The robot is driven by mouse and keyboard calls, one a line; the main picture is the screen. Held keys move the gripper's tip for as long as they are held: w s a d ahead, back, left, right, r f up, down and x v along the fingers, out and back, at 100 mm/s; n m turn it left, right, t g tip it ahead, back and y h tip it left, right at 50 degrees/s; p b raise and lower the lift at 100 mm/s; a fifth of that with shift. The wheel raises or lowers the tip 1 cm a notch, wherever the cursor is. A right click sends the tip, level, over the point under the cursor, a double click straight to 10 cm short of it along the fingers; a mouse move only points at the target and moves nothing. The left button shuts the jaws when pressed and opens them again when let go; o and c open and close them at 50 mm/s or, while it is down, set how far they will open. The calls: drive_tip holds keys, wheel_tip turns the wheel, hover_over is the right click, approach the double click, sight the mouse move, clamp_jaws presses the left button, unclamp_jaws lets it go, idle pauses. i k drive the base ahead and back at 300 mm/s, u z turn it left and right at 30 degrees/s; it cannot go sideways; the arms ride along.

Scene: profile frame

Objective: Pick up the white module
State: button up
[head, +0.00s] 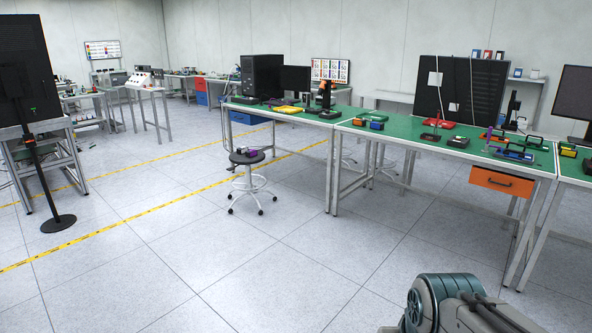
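I cannot make out a white module for certain. A round stool (247,158) stands in front of the green benches, with a small dark and purple item (251,152) on its seat; whether part of it is white is too small to tell. My gripper is out of view; only a teal and grey part of my arm shows at the bottom right.
An orange drawer (501,182) hangs under the right bench. A black stand with a round base (58,223) is at the left. Yellow floor lines (150,218) cross the tiles. The floor in the middle foreground is clear.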

sight(240, 150)
drive_tip(key=u, duration=0.2)
drive_tip(key=i, duration=2.1)
drive_tip(key=u, duration=0.4)
drive_tip(key=i, duration=2.7)
drive_tip(key=u, duration=0.7)
drive_tip(key=k, duration=1.3)
drive_tip(key=u, duration=0.75)
drive_tip(key=i, duration=2.95)
drive_tip(key=z, duration=0.5)
drive_tip(key=i, duration=1.55)
drive_tip(key=z, duration=0.65)
